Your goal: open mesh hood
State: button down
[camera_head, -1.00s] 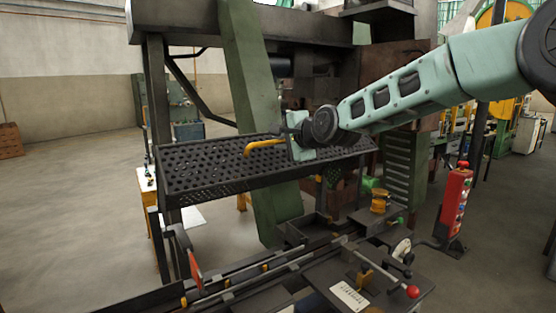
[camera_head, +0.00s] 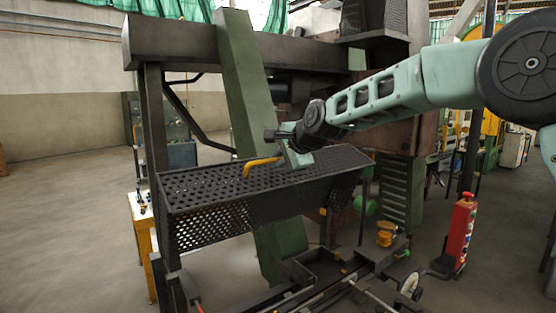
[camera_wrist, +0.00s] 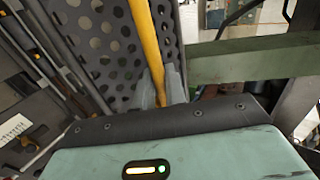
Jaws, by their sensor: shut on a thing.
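The mesh hood (camera_head: 215,228) is a dark perforated metal cover on the machine frame. Its top panel and its front panel both show in the head view. A yellow bent handle (camera_head: 262,163) is fixed to its top. My gripper (camera_head: 284,158) is at the right part of this handle. In the wrist view the hood's perforated sheet (camera_wrist: 95,30) is close, and the yellow handle (camera_wrist: 148,45) runs down between the two fingers of my gripper (camera_wrist: 160,88). The fingers are shut on it. The handle's lower end is partly hidden by my gripper.
A green slanted beam (camera_head: 243,80) stands behind the hood. A dark post (camera_head: 155,130) is at its left. A red control box (camera_head: 459,232) stands at the right, and rails and machine parts (camera_head: 330,280) lie below. The floor at left is open.

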jog(key=c, duration=1.5)
grip_release()
jog(key=shift+f, duration=0.35)
jog(key=shift+c, duration=0.2)
jog(key=shift+s+d+r+b, duration=0.35)
jog(key=shift+s+b, duration=0.05)
jog(key=shift+b, duration=0.2)
jog(key=b+v, duration=0.7)
jog(key=v, duration=0.9)
jog(key=shift+r+b, duration=0.3)
jog(key=shift+b, duration=0.05)
jog(key=shift+s, duration=0.1)
